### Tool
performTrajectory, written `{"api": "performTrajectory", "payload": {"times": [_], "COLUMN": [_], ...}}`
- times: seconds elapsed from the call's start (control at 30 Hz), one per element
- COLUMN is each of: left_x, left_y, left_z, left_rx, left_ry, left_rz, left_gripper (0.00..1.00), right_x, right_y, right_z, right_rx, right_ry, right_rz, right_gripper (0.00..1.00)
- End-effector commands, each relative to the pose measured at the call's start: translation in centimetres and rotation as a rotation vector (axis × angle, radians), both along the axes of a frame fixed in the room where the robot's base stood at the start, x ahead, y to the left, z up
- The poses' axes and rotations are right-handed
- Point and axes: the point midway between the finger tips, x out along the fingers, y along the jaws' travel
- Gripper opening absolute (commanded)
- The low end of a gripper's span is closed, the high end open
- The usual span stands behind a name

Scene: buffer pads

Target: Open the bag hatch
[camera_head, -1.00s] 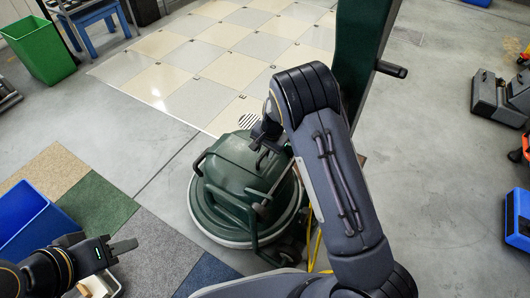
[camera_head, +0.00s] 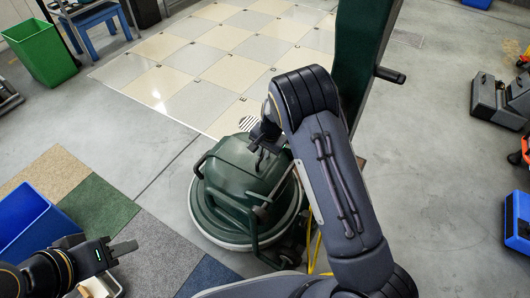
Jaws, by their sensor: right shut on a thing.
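A dark green floor buffer (camera_head: 238,165) with a domed housing and a wide round base stands on the floor in the middle. My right gripper (camera_head: 262,152) is at the top of the housing, shut on a part of it. The gripped part is mostly hidden by the gripper, and I cannot tell whether it is the bag hatch. A bent green handle bar (camera_head: 250,228) runs over the housing front. My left gripper (camera_head: 128,250) is at the lower left, apart from the machine; whether its jaws are open is unclear.
A tall dark green upright (camera_head: 360,50) with a black side handle (camera_head: 391,75) rises behind my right arm. A blue bin (camera_head: 25,222) and carpet tiles (camera_head: 95,205) lie at left. A green bin (camera_head: 42,50) stands far left. The tiled floor beyond is clear.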

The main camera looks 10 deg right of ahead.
Motion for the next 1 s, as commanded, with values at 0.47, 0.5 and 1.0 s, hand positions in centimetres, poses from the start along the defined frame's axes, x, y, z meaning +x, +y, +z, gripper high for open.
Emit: {"api": "performTrajectory", "payload": {"times": [0.47,0.5,1.0], "left_x": [0.0,0.0,0.0], "left_y": [0.0,0.0,0.0], "left_z": [6.9,7.3,9.0], "left_rx": [0.0,0.0,0.0], "left_ry": [0.0,0.0,0.0], "left_rz": [0.0,0.0,0.0], "left_gripper": [0.36,0.36,0.36], "right_x": [5.0,5.5,9.3], "right_y": [5.0,5.5,9.3], "right_z": [7.5,7.9,10.3], "right_rx": [0.005,0.005,0.006], "right_ry": [-0.01,-0.01,-0.007], "right_rz": [0.002,0.002,0.0], "right_gripper": [0.0,0.0,0.0]}}
